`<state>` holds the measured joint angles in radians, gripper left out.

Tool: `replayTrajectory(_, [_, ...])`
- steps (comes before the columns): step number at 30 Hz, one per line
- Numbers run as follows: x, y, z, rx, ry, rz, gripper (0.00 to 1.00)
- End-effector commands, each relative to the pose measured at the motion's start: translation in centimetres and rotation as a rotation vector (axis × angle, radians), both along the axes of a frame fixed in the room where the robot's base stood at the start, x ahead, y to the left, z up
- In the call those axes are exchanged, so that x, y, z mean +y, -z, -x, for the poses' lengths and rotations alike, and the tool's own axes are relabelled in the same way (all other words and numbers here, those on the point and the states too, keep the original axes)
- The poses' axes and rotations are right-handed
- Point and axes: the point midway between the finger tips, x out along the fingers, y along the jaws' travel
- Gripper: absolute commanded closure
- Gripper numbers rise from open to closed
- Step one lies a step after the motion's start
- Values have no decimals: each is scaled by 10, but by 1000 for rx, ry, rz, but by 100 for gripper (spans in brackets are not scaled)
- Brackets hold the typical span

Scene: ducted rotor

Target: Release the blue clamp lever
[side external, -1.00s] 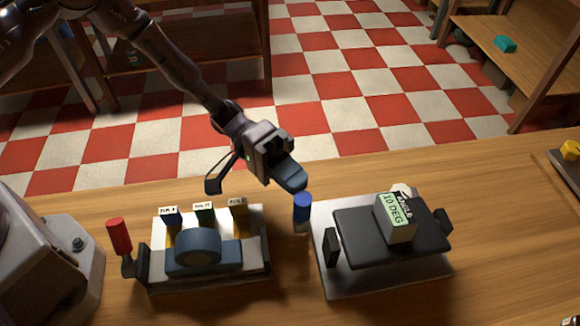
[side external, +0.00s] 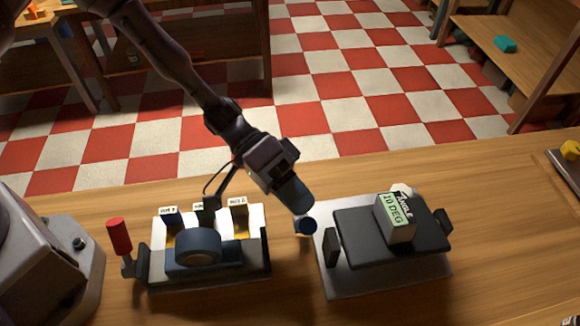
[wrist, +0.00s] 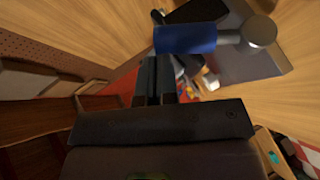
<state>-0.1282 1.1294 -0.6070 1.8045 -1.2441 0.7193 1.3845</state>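The blue clamp lever (side external: 305,226) is at the left edge of the grey plate with the angle block. In the side view its handle is seen nearly end-on, leaning toward the camera. In the wrist view the blue handle (wrist: 185,38) lies across the top, with a round metal pivot at its right end. My gripper (side external: 300,207) is just behind and above the handle, at or very near it; I cannot tell whether they touch. In the wrist view its fingers (wrist: 157,75) are together, with nothing visible between them, below the handle.
A black tilting plate (side external: 375,240) carries a block (side external: 397,219) reading 10 DEG. To the left stands a fixture with a blue-grey ring (side external: 198,246), several labelled tags and a red-handled lever (side external: 119,237). A grey machine is at far left.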

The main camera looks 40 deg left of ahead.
Motion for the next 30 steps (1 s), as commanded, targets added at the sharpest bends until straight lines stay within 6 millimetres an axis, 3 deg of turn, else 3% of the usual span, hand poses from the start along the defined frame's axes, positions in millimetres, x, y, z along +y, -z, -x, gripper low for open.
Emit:
replayTrajectory(11, [-3,-2,2,4,8,7,100])
replayTrajectory(17, [8,-12,-15,-3,2,4,100])
replayTrajectory(20, [19,-22,-32,-6,1,2,100])
replayTrajectory(30, [88,-52,-39,-1,-3,1,100])
